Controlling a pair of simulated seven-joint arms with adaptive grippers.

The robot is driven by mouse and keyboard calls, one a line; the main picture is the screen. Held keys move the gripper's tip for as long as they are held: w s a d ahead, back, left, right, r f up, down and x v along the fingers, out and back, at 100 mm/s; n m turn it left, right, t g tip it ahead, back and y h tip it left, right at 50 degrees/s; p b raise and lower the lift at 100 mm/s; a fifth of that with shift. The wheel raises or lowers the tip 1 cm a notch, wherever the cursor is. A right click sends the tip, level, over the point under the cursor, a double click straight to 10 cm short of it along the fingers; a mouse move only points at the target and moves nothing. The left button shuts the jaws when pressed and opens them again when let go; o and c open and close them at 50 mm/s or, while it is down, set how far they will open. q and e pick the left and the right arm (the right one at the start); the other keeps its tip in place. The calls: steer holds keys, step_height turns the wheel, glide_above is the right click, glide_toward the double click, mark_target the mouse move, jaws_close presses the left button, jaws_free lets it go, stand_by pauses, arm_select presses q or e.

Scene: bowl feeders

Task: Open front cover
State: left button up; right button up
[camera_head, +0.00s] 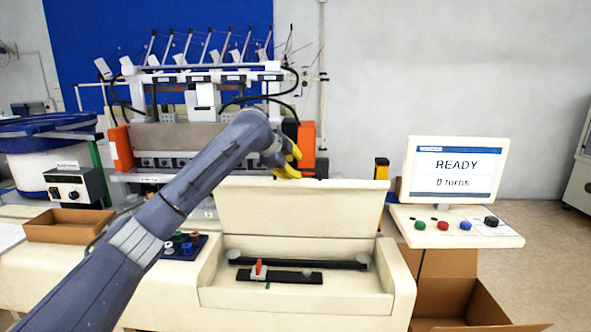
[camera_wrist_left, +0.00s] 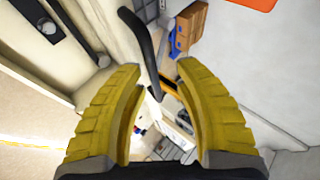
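The front cover (camera_head: 303,208) is a cream panel that stands raised at the back of the machine's recess. Inside the recess lie a black bar and a small block with an orange lever (camera_head: 259,268). My left gripper (camera_head: 290,164) is at the cover's top edge, its yellow fingers seen from the side. In the left wrist view the gripper (camera_wrist_left: 160,72) has its fingers wide apart. A bent black handle (camera_wrist_left: 147,45) shows between and beyond the fingertips, with a gap to each finger. My right gripper is not in view.
A screen (camera_head: 453,172) reading READY, 0 turns, stands at the right above a shelf of buttons (camera_head: 455,226). A winding machine with orange blocks (camera_head: 306,136) is behind. An open cardboard box (camera_head: 68,226) is at left, another (camera_head: 460,300) below right.

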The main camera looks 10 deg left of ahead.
arm_select(q)
steer(key=v, duration=1)
steer(key=shift+f, duration=0.1)
